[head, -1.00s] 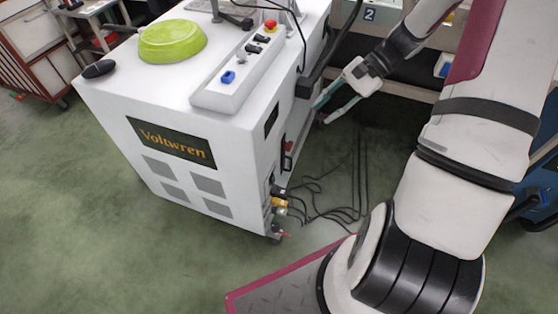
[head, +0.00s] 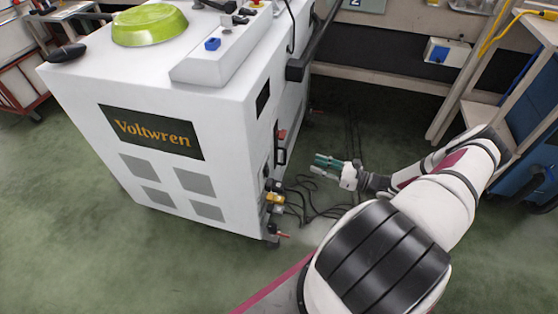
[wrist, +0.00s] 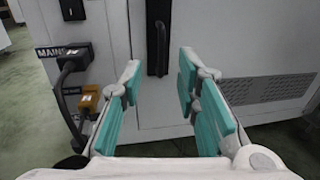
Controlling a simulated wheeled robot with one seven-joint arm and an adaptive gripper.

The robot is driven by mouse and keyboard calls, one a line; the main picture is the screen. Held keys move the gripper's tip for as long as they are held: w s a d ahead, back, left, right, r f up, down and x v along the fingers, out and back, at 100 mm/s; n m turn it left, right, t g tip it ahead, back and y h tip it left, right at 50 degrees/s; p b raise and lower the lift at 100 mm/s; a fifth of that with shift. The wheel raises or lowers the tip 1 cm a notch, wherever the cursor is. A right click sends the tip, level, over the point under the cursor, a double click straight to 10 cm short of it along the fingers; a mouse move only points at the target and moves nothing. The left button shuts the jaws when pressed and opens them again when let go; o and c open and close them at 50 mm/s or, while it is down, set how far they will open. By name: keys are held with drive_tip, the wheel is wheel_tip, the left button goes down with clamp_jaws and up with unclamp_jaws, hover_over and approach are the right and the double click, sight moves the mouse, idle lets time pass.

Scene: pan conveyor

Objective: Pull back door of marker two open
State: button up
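The white Voltwren cabinet (head: 75,95) stands at left in the head view, and a sign with a 2 (head: 362,4) is on the wall behind. Its side door (wrist: 150,105), seen in the wrist view, looks closed. The door's upright black handle (wrist: 158,35) also shows in the head view (head: 281,150). My gripper (head: 314,165) is open and empty beside that side of the cabinet. In the wrist view its teal fingers point at the door, and the handle lies ahead between them. No contact with the handle shows.
Plugs and a MAIN socket (wrist: 62,52) with a cable are left of the door. Black cables (head: 310,200) lie on the floor under my gripper. A green pan (head: 150,25) sits on the cabinet top. A bench frame (head: 470,80) stands at right. Green floor is open in front.

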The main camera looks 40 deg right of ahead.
drive_tip(key=b, duration=0.3)
hover_over(285, 164)
drive_tip(key=shift+w+d+f, duration=0.15)
drive_tip(key=shift+w+f, duration=0.1)
drive_tip(key=shift+f, duration=0.15)
clamp_jaws()
